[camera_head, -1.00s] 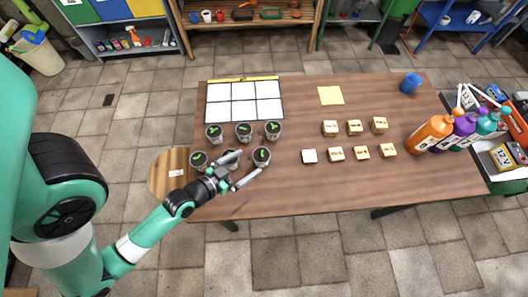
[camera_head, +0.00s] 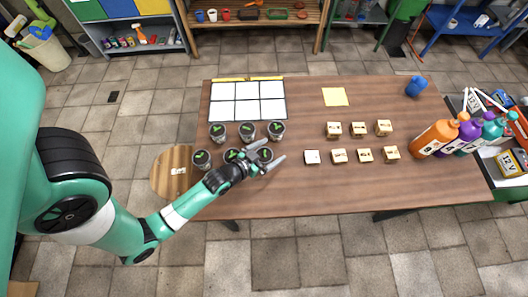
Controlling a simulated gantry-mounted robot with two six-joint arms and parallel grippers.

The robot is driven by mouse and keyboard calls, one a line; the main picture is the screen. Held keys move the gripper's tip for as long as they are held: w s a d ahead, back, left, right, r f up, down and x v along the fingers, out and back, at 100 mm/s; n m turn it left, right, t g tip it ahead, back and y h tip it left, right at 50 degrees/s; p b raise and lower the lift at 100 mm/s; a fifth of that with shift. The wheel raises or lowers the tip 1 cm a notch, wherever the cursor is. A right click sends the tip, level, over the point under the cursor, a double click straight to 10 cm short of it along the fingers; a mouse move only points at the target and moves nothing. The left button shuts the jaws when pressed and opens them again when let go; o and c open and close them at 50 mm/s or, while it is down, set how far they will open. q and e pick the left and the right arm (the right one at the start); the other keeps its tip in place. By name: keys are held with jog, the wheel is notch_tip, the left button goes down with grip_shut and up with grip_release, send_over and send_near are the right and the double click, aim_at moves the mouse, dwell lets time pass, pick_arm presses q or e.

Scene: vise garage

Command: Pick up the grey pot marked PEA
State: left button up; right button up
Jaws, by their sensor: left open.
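Several grey pots with dark soil and green sprouts stand in two rows on the left part of the wooden table. The back row has a left pot (camera_head: 217,132), a middle pot (camera_head: 247,131) and a right pot (camera_head: 276,130). The front row has a left pot (camera_head: 202,160), a middle pot (camera_head: 232,155) and a right pot (camera_head: 265,155). No PEA marking is legible. My left gripper (camera_head: 274,150) is open, its fingers on either side of the front right pot; I cannot tell whether they touch it. The front middle pot is partly hidden by my gripper. My right gripper is not in view.
A white grid sheet (camera_head: 246,100) lies behind the pots. Small wooden blocks (camera_head: 339,156) stand right of them, with a yellow note (camera_head: 335,96) behind. Bottles (camera_head: 435,137) stand at the right edge. The table's front middle is clear.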

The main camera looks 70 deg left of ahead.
pick_arm(q)
jog(key=c, duration=1.4)
jog(key=shift+r, duration=0.1)
